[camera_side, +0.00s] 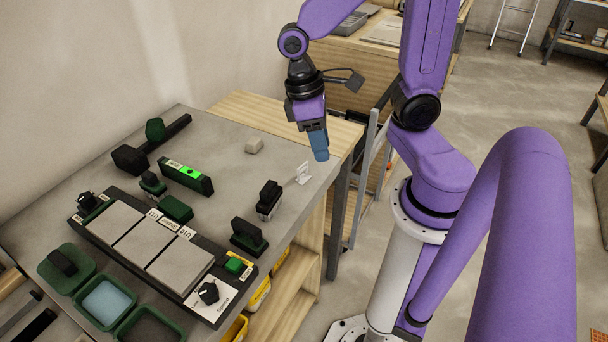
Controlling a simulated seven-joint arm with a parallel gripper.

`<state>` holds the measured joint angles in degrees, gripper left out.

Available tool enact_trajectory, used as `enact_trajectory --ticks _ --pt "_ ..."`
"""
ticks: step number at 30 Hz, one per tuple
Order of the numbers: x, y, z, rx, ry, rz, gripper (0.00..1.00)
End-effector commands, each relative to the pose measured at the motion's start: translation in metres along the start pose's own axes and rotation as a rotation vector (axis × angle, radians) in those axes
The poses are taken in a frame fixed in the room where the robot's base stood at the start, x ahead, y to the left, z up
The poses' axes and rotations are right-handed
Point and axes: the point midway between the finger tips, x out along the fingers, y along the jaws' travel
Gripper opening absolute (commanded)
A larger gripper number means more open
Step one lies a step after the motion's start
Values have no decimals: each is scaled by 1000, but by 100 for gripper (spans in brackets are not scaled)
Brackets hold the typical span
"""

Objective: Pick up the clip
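A small white piece that looks like the clip (303,174) stands upright on the grey worktop, close to its right edge. My gripper (319,150) points down above and slightly right of it, near the table's edge. The blue fingers show as one block from this side, so the gap between them is hidden. I see nothing held below the fingertips. The gripper appears apart from the white piece.
A panel with several grey tiles (145,243) lies at the front of the worktop (225,165). A green-lit level (186,176), a mallet (151,146), a pale block (254,145) and dark-handled tools (269,199) stand around it. Green trays (107,301) sit front left.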

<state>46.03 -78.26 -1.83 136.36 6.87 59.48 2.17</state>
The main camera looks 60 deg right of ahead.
Motion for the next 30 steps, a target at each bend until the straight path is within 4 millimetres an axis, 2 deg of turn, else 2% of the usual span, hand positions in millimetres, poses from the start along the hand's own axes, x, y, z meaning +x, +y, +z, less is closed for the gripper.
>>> enact_trajectory --ticks 6,14,21,30 --pt "5 35 -15 295 -110 -117 35" --pt "12 76 -24 625 -225 -293 35" --pt "22 115 -24 913 -318 -491 35" --pt "39 160 -11 1241 -405 -788 35"
